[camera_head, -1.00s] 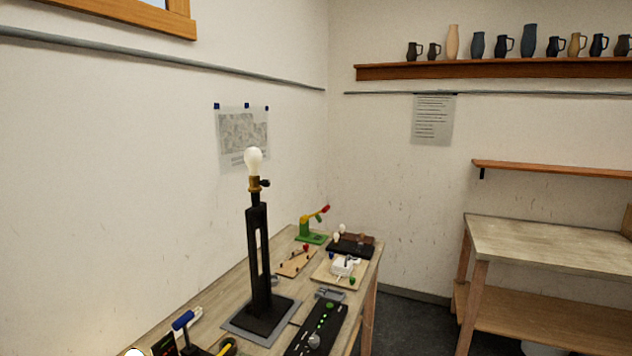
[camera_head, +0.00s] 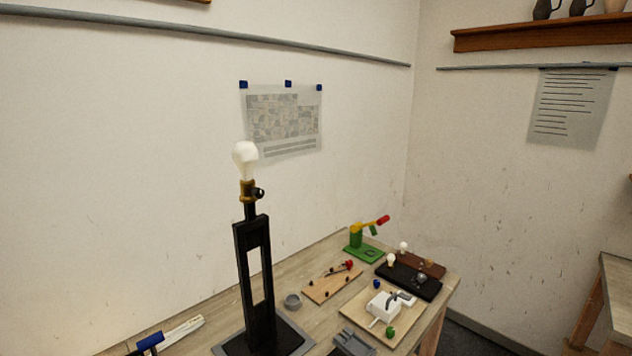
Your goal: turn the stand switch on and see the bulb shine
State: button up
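The black lamp stand (camera_head: 257,275) stands upright on the wooden table, on a grey base plate (camera_head: 298,335). A white bulb (camera_head: 245,160) sits upright in the brass socket (camera_head: 247,190) at its top. I cannot tell from its look whether the bulb is lit. A small dark knob (camera_head: 259,194) sticks out at the socket's right side; I cannot tell whether it is the stand switch or how it is set. My gripper is not in view.
A wall is behind.

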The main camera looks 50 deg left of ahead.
aim_at(259, 192)
jog(key=i, duration=0.5)
jog(key=u, duration=3.05)
